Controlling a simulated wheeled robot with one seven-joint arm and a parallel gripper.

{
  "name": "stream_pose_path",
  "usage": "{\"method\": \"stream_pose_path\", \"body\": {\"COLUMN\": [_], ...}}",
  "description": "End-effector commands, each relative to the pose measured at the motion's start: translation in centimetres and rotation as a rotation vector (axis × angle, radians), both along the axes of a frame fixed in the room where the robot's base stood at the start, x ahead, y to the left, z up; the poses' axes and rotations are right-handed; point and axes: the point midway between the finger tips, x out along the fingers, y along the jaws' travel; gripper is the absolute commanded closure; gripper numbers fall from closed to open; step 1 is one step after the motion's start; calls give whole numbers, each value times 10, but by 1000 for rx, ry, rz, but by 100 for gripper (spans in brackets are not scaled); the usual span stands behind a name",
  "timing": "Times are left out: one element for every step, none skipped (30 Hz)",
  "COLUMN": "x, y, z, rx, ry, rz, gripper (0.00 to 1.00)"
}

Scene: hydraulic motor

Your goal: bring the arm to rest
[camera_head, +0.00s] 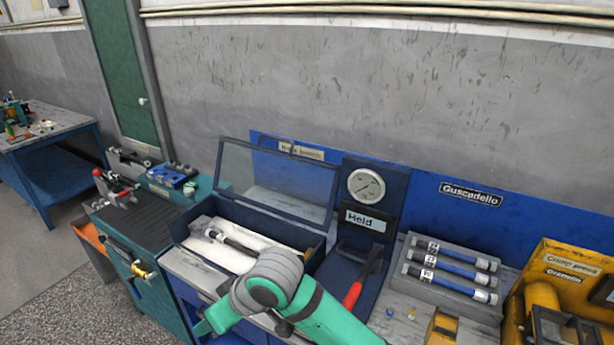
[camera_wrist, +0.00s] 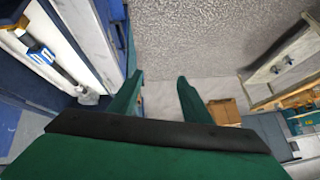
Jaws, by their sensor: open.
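My gripper (camera_wrist: 158,84) is open in the wrist view, its two green fingers apart with nothing between them. Past the fingertips, that view shows pale floor and a cardboard box. In the head view my green arm comes in from the bottom, bends at a grey joint, and a green end part (camera_head: 222,314) shows left of the joint, in front of the bench. The fingertips cannot be made out there. The arm's grey joint covers part of the front of an open-lidded dark blue case (camera_head: 190,245), which has a white inside and a dark hose (camera_head: 232,243) in it.
A gauge panel (camera_head: 366,187) marked "Held" has a red-handled lever (camera_head: 353,295) below it. A grey rack (camera_head: 466,303) holds labelled blue hoses (camera_head: 455,268). A yellow crimp press (camera_head: 570,280) stands far right. A teal workbench (camera_head: 150,290) is left, with open floor (camera_head: 40,280) beyond.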

Motion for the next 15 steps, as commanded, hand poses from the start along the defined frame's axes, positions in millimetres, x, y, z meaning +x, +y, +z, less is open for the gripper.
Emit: {"method": "stream_pose_path", "body": {"x": [0,1,2,4,5,7,8,10,11,13,14,16,18,19,21], "y": [17,25,35,42,48,56,62,66,72,76,78,82,84,86,87], "z": [5,8,13,17,21,26,30,34,38,41,45,49,51,54,56], "rx": [76,118,171,213,251,303,341,379,427,462,498,544,576,607,649], "ry": [-10,-19,-31,-40,-49,-59,-67,-75,-85,-91,-99,-107,-114,-120,-129], "rz": [-5,-11,-19,-28,-36,-48,-60,-71,-87,-101,-115,-135,-151,-167,-191], "gripper": [56,56,56,56,56,56,56,56,56,56,56,56,56,56,56]}}
